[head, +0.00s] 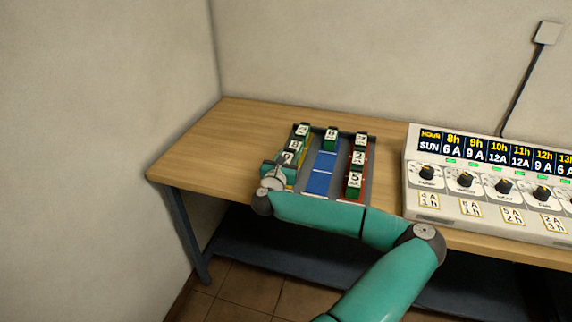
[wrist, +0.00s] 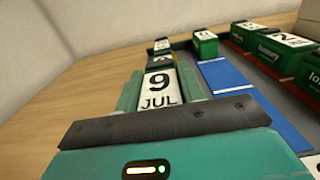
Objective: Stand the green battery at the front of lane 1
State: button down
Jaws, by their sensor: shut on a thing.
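My gripper (head: 276,168) is at the near part of the left lane of the tray. In the wrist view its two teal fingers are shut on a green battery (wrist: 159,90) with a white top label reading 9 JUL. This battery (head: 288,157) looks upright, in line behind two other batteries (head: 294,145) (head: 302,130) in the left lane. I cannot tell whether its base touches the lane floor. No lane numbers are readable.
The middle blue lane (head: 320,182) holds one battery (head: 330,136) at its far end and is otherwise bare. The right red lane holds three batteries (head: 358,157). A control box (head: 490,190) with dials stands right of the tray. The wooden table (head: 195,150) is clear at left.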

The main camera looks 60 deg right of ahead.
jog(key=shift+a+f, duration=0.1)
jog(key=shift+f, duration=1.1)
jog(key=shift+f, duration=0.1)
jog(key=c, duration=0.9)
grip_release()
jog(key=shift+f, duration=0.1)
jog(key=shift+o, duration=0.2)
